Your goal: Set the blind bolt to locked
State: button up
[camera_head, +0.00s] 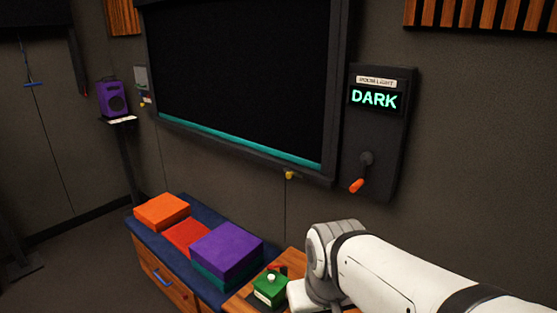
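A large dark panel (240,75) with a teal strip (240,142) along its bottom hangs on the wall; it may be the blind. A small yellow knob (290,175) sits under its lower frame, right of the middle. I cannot tell whether this is the bolt, nor its locked state. A smaller yellow piece (143,103) shows by a little grey plate at the panel's left edge. My white arm reaches in from the lower right, but my gripper is not visible.
Orange, red and purple boxes (228,250) lie on a low bench. A green box (270,288) with a white ball stands beside my arm. A purple speaker (114,99) stands left.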

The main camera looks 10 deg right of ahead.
aim_at(290, 173)
jog(key=u, duration=0.8)
jog(key=k, duration=1.4)
jog(key=z, duration=0.9)
jog(key=i, duration=1)
jog(key=z, duration=0.1)
